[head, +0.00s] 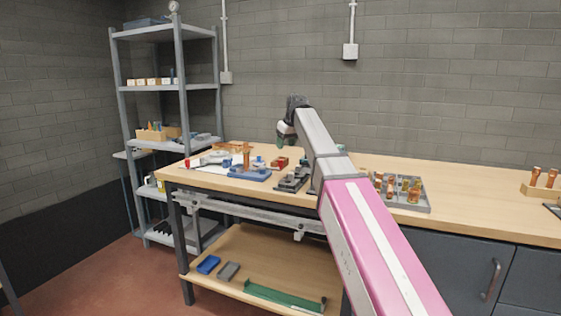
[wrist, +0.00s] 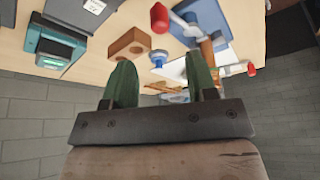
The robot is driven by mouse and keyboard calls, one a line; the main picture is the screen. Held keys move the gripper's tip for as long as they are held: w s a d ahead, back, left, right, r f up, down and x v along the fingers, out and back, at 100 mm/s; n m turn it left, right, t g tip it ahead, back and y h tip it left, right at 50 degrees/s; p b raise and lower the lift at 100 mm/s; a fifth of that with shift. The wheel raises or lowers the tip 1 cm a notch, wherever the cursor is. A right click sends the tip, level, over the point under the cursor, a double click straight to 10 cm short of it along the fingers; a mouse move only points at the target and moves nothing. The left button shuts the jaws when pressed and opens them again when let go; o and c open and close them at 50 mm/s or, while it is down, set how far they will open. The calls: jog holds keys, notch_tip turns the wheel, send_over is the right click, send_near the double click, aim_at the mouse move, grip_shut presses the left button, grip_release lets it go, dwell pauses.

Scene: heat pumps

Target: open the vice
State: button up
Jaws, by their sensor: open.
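The blue fixture (head: 250,173), which looks like the vice, sits on the left part of the workbench. A copper pipe (head: 247,158) stands at it. In the wrist view the blue body (wrist: 212,18) is at the upper right, with a grey bar and a red end (wrist: 160,16) beside it. Its jaws cannot be made out clearly. My gripper (head: 284,140) is raised above the bench, right of the fixture in the head view. Its two green fingers are apart and empty in the wrist view (wrist: 160,78), touching nothing visible.
A brown block with holes (wrist: 128,44) and a teal device (wrist: 55,45) lie near the fixture. A grey tray (head: 425,206) of copper parts is farther right on the workbench (head: 470,215). A metal shelf (head: 165,87) stands at left; the brick wall (head: 270,60) is behind.

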aim_at(280, 160)
jog(key=x, duration=0.9)
jog(key=shift+f, duration=0.2)
grip_shut()
